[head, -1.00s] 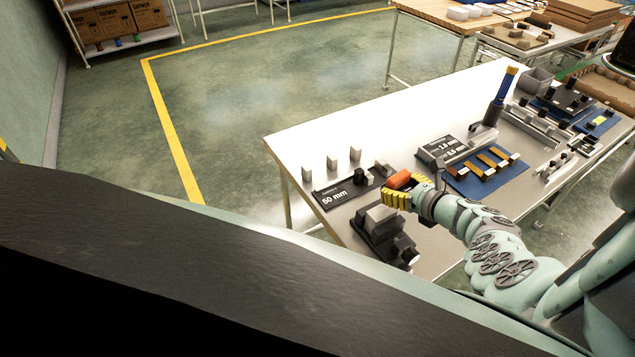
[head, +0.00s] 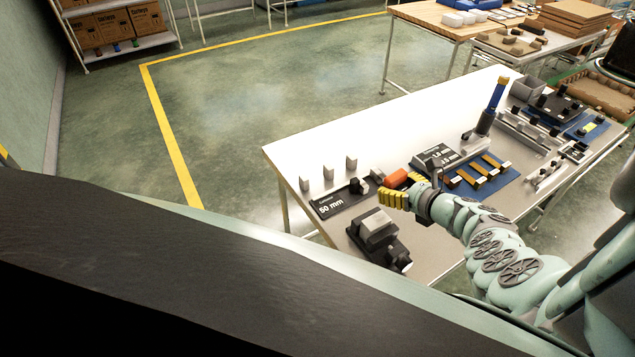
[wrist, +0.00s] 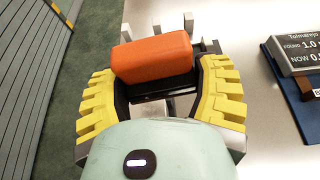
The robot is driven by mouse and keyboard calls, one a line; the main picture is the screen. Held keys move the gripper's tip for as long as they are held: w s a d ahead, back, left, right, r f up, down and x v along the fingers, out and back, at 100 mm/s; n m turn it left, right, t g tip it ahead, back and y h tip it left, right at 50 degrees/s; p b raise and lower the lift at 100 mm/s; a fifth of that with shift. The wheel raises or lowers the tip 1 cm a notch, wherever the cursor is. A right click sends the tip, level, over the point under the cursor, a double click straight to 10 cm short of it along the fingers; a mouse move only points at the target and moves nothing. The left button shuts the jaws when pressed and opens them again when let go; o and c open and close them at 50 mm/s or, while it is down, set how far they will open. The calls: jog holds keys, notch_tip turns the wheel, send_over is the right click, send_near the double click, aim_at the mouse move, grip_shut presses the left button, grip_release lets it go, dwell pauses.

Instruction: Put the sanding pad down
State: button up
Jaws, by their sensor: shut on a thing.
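The sanding pad, an orange block (head: 397,178), is in my gripper (head: 395,192), over the metal table near its front edge. My gripper has yellow ribbed fingers and is shut on the pad. In the wrist view the orange pad (wrist: 152,58) sits between the two fingertips of my gripper (wrist: 160,75), above the pale table top. Its underside is hidden, and I cannot tell how high it is above the table.
A dark vise-like fixture (head: 378,235) stands at the table's front. A black "50 mm" sign (head: 330,207) and several small grey blocks stand left of my gripper. A blue mat (head: 490,180) with strips lies to the right. The table's far left part (head: 310,150) is bare.

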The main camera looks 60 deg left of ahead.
jog(key=w+d+r+m+t+h, duration=0.1)
jog(key=w+d+r+m+t, duration=0.3)
jog(key=w+r, duration=0.3)
jog(key=w+d+r+m+t+h, duration=0.2)
jog(key=w+d+r+m+t, duration=0.15)
jog(key=w+r, duration=0.4)
jog(key=s+d+r+m+t+h, duration=0.1)
jog(key=d+r+m+t+h, duration=0.3)
jog(key=d, duration=1)
jog(key=s+d+m+t+h, duration=0.1)
jog(key=d+m+h, duration=0.55)
jog(key=d, duration=0.75)
notch_tip(320, 180, up, 33)
jog(key=p, duration=3.3)
jog(key=shift+w+n+p, duration=0.2)
jog(key=shift+n+p, duration=0.1)
